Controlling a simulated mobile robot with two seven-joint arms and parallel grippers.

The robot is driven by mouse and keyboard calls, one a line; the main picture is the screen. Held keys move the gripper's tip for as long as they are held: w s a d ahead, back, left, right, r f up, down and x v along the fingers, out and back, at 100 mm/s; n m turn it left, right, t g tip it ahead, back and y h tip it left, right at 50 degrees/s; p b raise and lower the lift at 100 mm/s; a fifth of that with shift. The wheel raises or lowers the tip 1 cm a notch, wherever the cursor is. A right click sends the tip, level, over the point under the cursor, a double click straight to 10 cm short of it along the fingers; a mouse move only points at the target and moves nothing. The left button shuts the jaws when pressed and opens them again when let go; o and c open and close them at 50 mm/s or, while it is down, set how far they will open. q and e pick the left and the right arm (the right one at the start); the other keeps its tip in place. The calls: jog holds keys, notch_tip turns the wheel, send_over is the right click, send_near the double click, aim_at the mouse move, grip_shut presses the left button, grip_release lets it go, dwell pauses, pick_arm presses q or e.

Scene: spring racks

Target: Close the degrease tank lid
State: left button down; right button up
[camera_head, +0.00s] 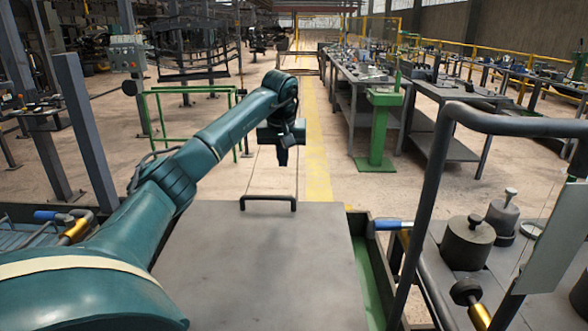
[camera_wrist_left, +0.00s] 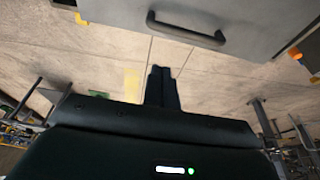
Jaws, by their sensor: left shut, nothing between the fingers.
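The degrease tank lid (camera_head: 262,262) is a flat grey plate in the lower middle of the head view. It lies roughly level over the tank. A dark bar handle (camera_head: 268,199) stands along its far edge. In the left wrist view the lid (camera_wrist_left: 270,17) fills the top, with its handle (camera_wrist_left: 186,32) below its face. My left gripper (camera_head: 283,163) is beyond the handle and apart from it. Its fingers (camera_wrist_left: 161,86) are shut and empty, pointing toward the lid side in the wrist view. The green tank rim (camera_head: 372,275) shows at the lid's right. My right gripper is not in view.
A blue-handled valve (camera_head: 392,225) sits right of the lid. A grey bench with metal weights (camera_head: 468,242) and a dark tubular frame (camera_head: 428,190) stand at the right. A green pedestal (camera_head: 376,135) and workbenches are farther back. The floor beyond the lid is clear.

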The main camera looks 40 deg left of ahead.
aim_at(285, 204)
pick_arm(q)
jog(key=x, duration=0.8)
jog(key=p+x, duration=0.1)
jog(key=x, duration=0.3)
jog(key=shift+s+d+f, duration=0.2)
jog(key=shift+s+d, duration=0.15)
jog(key=shift+f, duration=0.45)
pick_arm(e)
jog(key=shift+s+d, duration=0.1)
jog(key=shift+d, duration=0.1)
pick_arm(q)
jog(key=shift+f, duration=0.1)
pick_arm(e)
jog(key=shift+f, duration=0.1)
